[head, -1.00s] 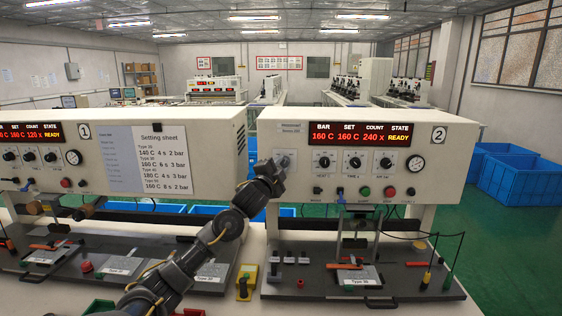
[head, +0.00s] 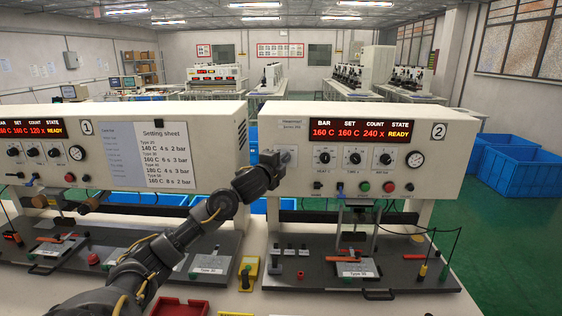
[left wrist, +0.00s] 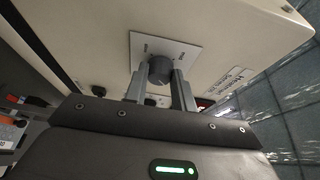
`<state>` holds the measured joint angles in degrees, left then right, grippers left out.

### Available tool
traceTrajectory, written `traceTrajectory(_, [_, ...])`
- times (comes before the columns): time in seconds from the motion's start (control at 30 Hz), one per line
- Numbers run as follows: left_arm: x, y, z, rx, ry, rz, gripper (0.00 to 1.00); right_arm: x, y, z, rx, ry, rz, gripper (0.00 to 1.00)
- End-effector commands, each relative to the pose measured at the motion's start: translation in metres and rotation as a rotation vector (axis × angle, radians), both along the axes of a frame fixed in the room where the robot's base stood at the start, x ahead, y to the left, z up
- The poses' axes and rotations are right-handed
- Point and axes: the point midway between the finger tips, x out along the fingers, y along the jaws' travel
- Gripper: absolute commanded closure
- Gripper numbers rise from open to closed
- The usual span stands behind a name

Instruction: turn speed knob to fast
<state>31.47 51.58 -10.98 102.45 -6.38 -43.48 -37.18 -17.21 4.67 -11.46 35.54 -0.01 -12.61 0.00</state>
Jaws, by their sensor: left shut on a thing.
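The speed knob (left wrist: 160,70) is a dark round knob on a pale square plate (left wrist: 178,50) on the front of machine 2. In the left wrist view my left gripper (left wrist: 160,84) has one finger on each side of the knob and is shut on it. In the head view my left gripper (head: 276,168) is at the left end of the front panel of machine 2 (head: 300,190) and covers the knob. The plate's top edge (head: 290,150) shows above it. The plate's small print is too blurred to read. My right gripper is not in view.
Three dark dials (head: 354,158) and a round gauge (head: 415,159) are to the right on the same panel. Below stands a press base (head: 420,270) with cables. Machine 1 (head: 215,125) is close on the left. A yellow device (head: 248,272) lies between them.

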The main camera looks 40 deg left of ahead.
Motion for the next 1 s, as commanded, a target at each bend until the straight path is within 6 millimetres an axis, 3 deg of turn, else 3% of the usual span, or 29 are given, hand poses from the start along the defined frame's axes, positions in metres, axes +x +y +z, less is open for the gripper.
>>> traceTrajectory(0.2, [0.0, 0.0, 0.0, 0.001, 0.0, 0.001, 0.97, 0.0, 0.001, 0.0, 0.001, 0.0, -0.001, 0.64])
traceTrajectory(0.23, [0.0, 0.0, 0.0, 0.001, 0.0, 0.001, 0.7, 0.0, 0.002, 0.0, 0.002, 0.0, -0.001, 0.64])
traceTrajectory(0.37, [0.0, 0.0, 0.0, 0.0, 0.0, 0.001, 0.53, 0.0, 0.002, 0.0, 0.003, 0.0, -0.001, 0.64])
traceTrajectory(0.73, [-0.005, -0.001, -0.001, 0.002, 0.0, 0.0, 0.52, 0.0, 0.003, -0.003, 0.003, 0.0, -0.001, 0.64])
traceTrajectory(1.0, [-0.051, -0.013, -0.004, 0.005, 0.0, -0.002, 0.52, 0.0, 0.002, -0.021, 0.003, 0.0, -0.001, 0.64])
